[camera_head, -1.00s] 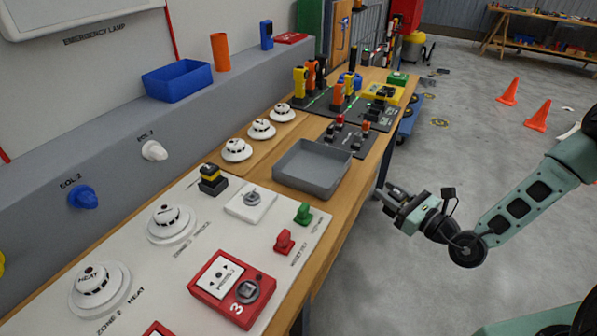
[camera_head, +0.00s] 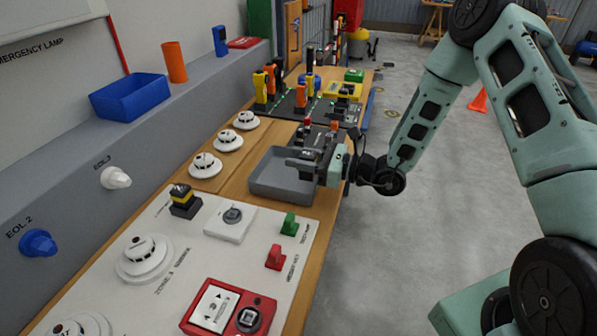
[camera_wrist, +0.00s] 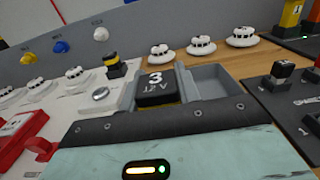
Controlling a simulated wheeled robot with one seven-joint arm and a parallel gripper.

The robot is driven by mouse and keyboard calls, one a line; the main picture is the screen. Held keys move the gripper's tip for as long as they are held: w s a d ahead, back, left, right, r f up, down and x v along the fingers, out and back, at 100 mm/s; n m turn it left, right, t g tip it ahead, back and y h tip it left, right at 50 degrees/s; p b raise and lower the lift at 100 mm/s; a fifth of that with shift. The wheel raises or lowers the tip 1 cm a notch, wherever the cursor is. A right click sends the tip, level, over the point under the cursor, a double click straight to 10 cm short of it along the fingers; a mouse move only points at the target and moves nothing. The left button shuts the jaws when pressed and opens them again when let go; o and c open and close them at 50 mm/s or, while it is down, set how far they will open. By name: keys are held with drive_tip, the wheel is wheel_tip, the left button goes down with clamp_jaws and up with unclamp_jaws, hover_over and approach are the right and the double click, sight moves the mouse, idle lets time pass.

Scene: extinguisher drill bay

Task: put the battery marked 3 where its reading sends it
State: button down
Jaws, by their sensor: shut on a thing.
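The battery marked 3 (camera_wrist: 158,86) is a black block with a white "3" and smaller lettering, with a yellow strip along its lower edge in the wrist view. My gripper (camera_head: 308,158) is shut on it and holds it above the right part of the grey open tray (camera_head: 264,189) on the wooden bench. The tray also shows behind the battery in the wrist view (camera_wrist: 222,84), and its visible floor is bare. In the head view the battery is small and hard to separate from the fingers. I cannot read any charge value.
A white panel (camera_head: 188,250) with detectors, a red call point (camera_head: 232,305) and keys lies nearer. Three white detectors (camera_head: 228,140) stand left of the tray. Dark boards with upright orange and yellow devices (camera_head: 300,97) stand beyond. A blue bin (camera_head: 130,98) sits on the ledge.

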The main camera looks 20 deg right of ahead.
sight(301, 173)
drive_tip(key=shift+f, duration=2.2)
drive_tip(key=shift+f, duration=0.15)
drive_tip(key=c, duration=1)
unclamp_jaws()
